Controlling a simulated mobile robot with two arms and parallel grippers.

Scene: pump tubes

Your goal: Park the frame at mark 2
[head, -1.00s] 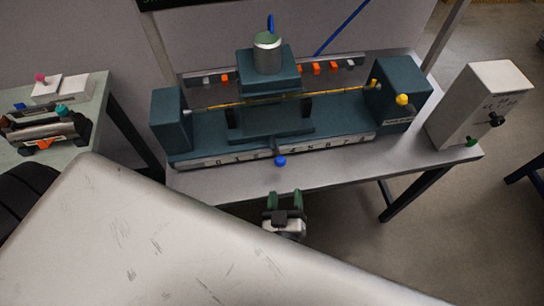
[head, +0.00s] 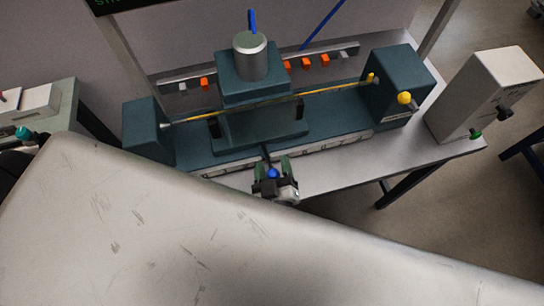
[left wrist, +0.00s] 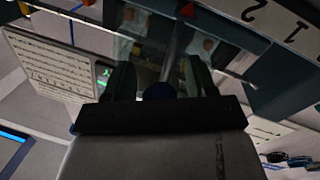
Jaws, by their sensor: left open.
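The frame (head: 250,75) is a dark teal carriage with a silver cylinder on top, sitting on a rail bed left of the bed's middle. A dark lever with a blue knob (head: 272,174) sticks out from its front. My left gripper (head: 272,166) is open, with its green fingers on either side of the knob. The left wrist view shows the knob (left wrist: 158,91) between the fingers; contact cannot be told. A number scale (head: 300,153) runs along the bed's front, partly hidden. The wrist view shows mark 2 (left wrist: 252,10) and a red pointer (left wrist: 187,8). My right gripper is not in view.
Teal end blocks stand left (head: 148,130) and right (head: 398,80), the right one with a yellow knob (head: 404,98). A yellow rod (head: 335,90) runs between them. A white box (head: 485,90) stands at the bench's right end. The bench front (head: 390,158) right of the gripper is bare.

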